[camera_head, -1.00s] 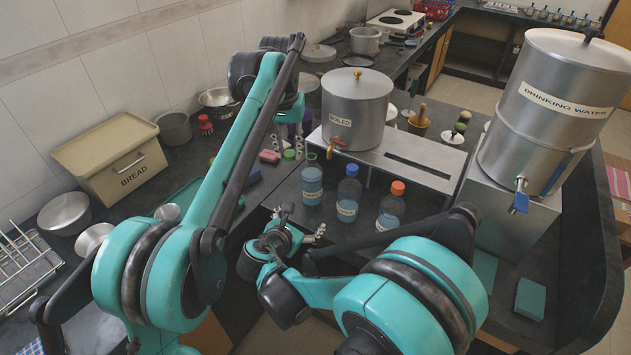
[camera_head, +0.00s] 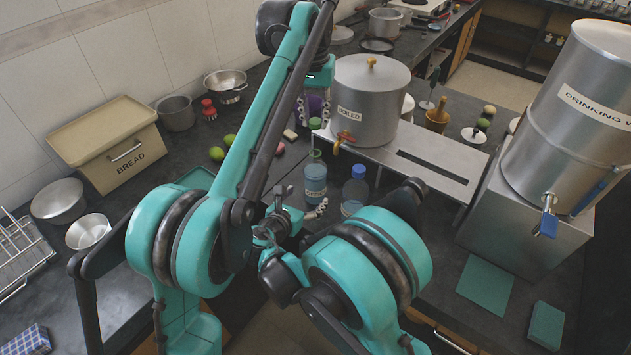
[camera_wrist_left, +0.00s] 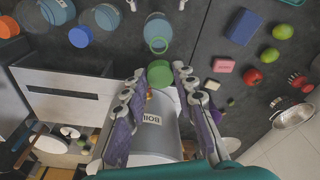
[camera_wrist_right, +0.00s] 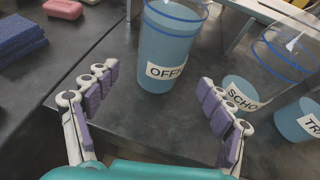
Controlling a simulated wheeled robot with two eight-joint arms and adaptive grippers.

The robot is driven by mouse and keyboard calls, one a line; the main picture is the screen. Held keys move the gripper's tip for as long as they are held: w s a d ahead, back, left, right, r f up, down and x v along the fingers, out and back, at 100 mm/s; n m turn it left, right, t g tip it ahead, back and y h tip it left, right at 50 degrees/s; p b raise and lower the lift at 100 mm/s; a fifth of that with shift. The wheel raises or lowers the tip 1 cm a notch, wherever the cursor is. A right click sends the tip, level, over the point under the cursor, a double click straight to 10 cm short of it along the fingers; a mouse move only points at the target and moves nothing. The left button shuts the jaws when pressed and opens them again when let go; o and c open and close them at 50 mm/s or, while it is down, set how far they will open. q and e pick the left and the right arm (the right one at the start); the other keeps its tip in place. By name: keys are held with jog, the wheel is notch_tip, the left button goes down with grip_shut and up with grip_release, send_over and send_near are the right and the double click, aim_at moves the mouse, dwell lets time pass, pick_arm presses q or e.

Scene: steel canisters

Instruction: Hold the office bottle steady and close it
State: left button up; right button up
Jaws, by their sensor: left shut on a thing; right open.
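The office bottle (camera_head: 315,182) is translucent blue, stands upright on the dark counter, and its neck is open. Its label reads "OFFI…" in the right wrist view (camera_wrist_right: 168,55). My left gripper (camera_head: 313,108) is shut on a green cap (camera_wrist_left: 160,74), held above the bottle's open mouth and apart from it. The bottle's mouth also shows in the left wrist view (camera_wrist_left: 158,45), just beyond the cap. My right gripper (camera_wrist_right: 156,82) is open and low in front of the bottle. The bottle stands beyond its fingertips, roughly between them, not visibly touched.
A blue-capped bottle (camera_head: 355,188) labelled "SCHO…" stands close right of the office bottle. An orange-capped bottle (camera_wrist_left: 80,37) is beyond it. A steel pot (camera_head: 372,95) on a metal stand (camera_head: 440,170) is just behind. A sponge and fruit lie left.

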jog(key=x, duration=1)
jog(key=shift+w+d, duration=0.1)
jog(key=shift+c, duration=0.3)
grip_shut()
